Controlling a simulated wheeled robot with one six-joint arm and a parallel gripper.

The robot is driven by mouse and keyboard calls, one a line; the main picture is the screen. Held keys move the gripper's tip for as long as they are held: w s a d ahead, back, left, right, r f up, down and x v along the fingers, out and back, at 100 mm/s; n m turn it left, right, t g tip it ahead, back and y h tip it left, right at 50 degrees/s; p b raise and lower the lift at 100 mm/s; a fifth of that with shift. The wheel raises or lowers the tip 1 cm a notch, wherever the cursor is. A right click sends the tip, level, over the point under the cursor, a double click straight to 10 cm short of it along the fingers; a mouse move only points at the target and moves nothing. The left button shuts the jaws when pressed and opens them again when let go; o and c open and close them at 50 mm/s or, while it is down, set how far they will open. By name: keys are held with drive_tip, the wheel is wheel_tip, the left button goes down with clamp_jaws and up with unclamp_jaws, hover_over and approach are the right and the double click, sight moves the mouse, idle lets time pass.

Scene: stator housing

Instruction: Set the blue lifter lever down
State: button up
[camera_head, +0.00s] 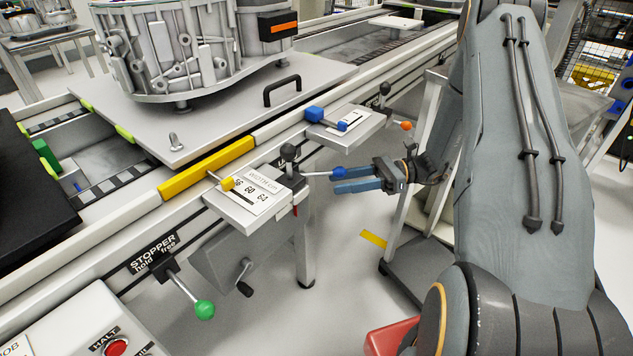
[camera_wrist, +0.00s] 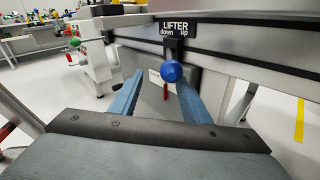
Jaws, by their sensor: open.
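The blue lifter lever (camera_head: 338,173) is a round blue knob on a thin rod that sticks out from the rail, roughly level. In the wrist view its knob (camera_wrist: 172,71) shows just below the "LIFTER down up" label (camera_wrist: 175,29). My gripper (camera_head: 334,180) has blue fingers and is open, coming from the right with its tips at the knob. In the wrist view the fingers (camera_wrist: 160,82) stand either side, with the knob nearer the right fingertip. I cannot tell whether a finger touches it. The rod behind the knob is mostly hidden in the wrist view.
A width panel (camera_head: 249,201) with a yellow knob (camera_head: 228,184) and a black knob is left of the lever. A green stopper lever (camera_head: 204,309) sticks out lower left. A second panel (camera_head: 345,125) with blue knobs is behind. The stator housing (camera_head: 170,50) stands on a plate.

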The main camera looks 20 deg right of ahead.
sight(317, 174)
drive_tip(key=shift+t+y, duration=0.4)
drive_tip(key=shift+y, duration=0.1)
drive_tip(key=shift+w+a+r, duration=0.3)
drive_tip(key=shift+w+a, duration=0.15)
drive_tip(key=shift+a, duration=0.65)
drive_tip(key=shift+w+a+r, duration=0.35)
drive_tip(key=shift+w+a, duration=0.1)
drive_tip(key=shift+a, duration=0.6)
drive_tip(key=shift+w+a+r, duration=0.3)
drive_tip(key=shift+w+a, duration=0.15)
drive_tip(key=shift+a, duration=0.65)
drive_tip(key=shift+c, duration=0.3)
drive_tip(key=shift+m, duration=0.3)
clamp_jaws()
